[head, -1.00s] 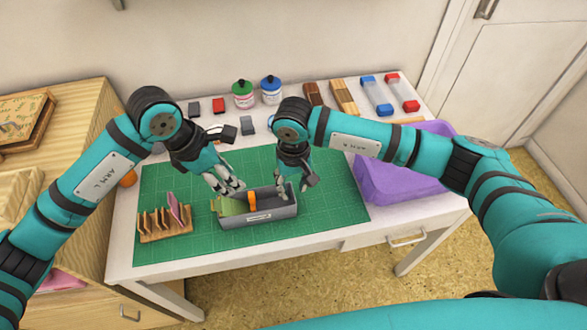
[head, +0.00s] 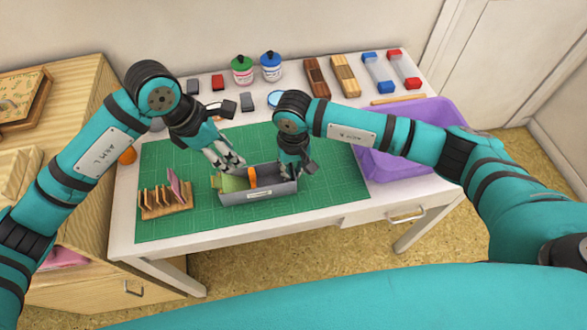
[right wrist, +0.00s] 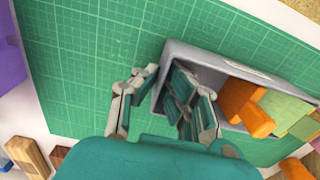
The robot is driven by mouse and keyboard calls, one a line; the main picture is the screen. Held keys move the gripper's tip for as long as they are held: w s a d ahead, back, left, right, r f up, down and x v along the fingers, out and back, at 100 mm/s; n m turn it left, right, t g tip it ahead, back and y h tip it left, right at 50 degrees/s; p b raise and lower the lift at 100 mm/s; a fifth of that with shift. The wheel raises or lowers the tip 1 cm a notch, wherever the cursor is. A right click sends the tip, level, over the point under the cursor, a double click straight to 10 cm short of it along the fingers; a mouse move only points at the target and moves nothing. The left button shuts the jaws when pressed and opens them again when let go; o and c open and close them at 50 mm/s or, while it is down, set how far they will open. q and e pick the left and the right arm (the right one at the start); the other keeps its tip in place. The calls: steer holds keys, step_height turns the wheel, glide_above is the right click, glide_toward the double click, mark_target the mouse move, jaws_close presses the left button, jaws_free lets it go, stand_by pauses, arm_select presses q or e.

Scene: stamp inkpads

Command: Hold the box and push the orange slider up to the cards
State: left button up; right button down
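The grey box (head: 262,195) stands on the green mat. The orange slider (head: 252,176) is upright inside it, right of the yellow-green cards (head: 232,184) at the left end. Both also show in the right wrist view, the slider (right wrist: 243,105) beside the cards (right wrist: 288,108). My right gripper (right wrist: 165,85) is at the box's right end, one finger outside the end wall and one inside. Its fingers are apart, with a gap visible around the wall. My left gripper (head: 230,166) hangs above and behind the box's left end; its finger spacing is unclear.
A wooden rack (head: 165,200) with upright dividers and a pink card stands left of the box. A purple tray (head: 410,150) is at the right. Bottles, stamps and inkpads line the back of the table. The mat's right part (head: 335,180) is clear.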

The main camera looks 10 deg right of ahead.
mark_target(251, 171)
arm_select(q)
steer(key=d+r+n+y, duration=0.2)
steer(key=d+n+y, duration=0.2)
steer(key=n, duration=1.2)
steer(key=shift+g, duration=0.3)
steer(key=f, duration=1.2)
steer(key=shift+w, duration=0.25)
jaws_close()
